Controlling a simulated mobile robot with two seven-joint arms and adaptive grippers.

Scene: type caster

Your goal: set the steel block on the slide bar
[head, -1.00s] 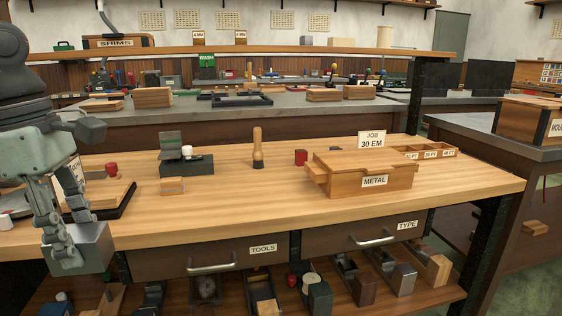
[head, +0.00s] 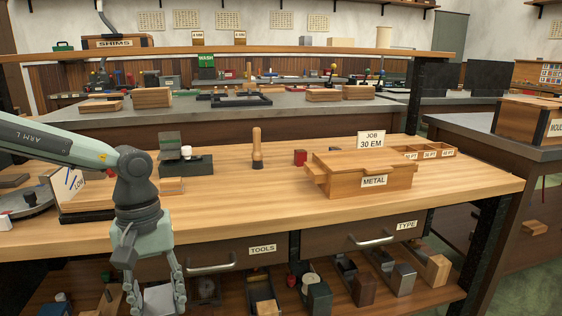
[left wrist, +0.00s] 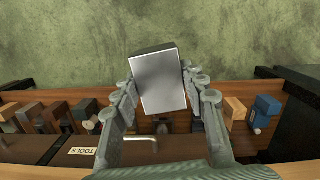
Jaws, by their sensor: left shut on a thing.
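The steel block (left wrist: 158,82) is a bright grey box between the fingers of my left gripper (left wrist: 160,100) in the left wrist view. The fingers are shut on its two sides. In the head view my left gripper (head: 155,290) hangs in front of the bench, below the tabletop edge, pointing down, and the block (head: 158,299) shows partly between its fingers at the bottom of the picture. I cannot tell for certain which thing is the slide bar. My right gripper is not in view.
A dark device with a green back plate (head: 170,141) stands on the bench. A wooden METAL box (head: 365,172) is to the right. Drawers marked TOOLS (head: 210,256) and TYPE (head: 372,230) are under the top. Several blocks fill the lower shelf (head: 440,290).

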